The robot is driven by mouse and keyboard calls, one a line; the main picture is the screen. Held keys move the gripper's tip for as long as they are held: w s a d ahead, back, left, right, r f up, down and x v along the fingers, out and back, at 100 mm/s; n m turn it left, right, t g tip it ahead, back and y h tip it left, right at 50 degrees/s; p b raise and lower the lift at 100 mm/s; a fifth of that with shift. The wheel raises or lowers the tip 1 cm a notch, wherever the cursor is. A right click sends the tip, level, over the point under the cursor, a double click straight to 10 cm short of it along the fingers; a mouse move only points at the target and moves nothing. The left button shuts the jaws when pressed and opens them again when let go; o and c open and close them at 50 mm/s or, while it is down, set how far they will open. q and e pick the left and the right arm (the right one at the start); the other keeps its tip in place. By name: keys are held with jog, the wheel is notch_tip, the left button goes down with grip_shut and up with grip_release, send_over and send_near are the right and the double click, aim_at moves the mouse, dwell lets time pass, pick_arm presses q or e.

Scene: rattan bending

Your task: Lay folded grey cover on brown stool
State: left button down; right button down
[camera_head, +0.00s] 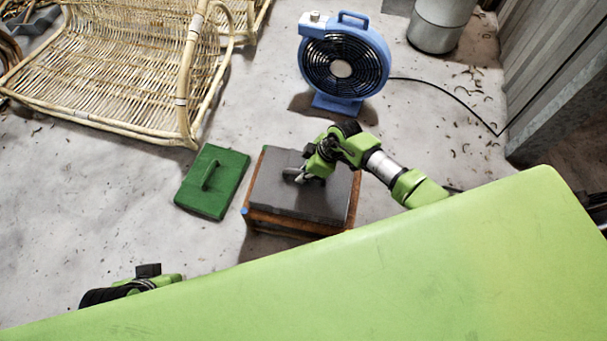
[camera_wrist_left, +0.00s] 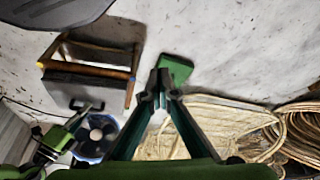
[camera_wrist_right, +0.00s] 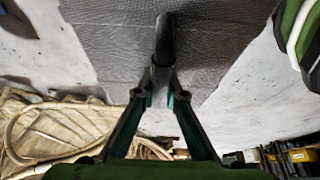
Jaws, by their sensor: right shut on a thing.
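The grey cover (camera_head: 320,205) is a flat dark slab with a handle, lying level over the brown stool (camera_head: 295,228). The stool's wooden rim shows along the left and front sides. In the left wrist view, seen upside down, the cover (camera_wrist_left: 80,78) lies along the top of the stool (camera_wrist_left: 95,47); I cannot tell whether it rests fully. My right gripper (camera_head: 303,174) is shut on the cover's handle (camera_wrist_right: 163,40), with the grey surface filling the upper middle of the right wrist view. My left gripper (camera_wrist_left: 161,85) is empty, its fingertips together, away from the stool.
A green board with a handle (camera_head: 212,181) lies on the floor left of the stool. A blue fan (camera_head: 342,65) stands behind, its black cable running right. A rattan frame (camera_head: 110,65) fills the back left. Bare floor lies at the left front.

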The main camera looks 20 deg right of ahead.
jog(key=c, duration=2.1)
grip_release()
jog(key=shift+d+f, duration=0.1)
pick_arm(q)
jog(key=shift+w+f, duration=0.1)
jog(key=shift+w, duration=0.2)
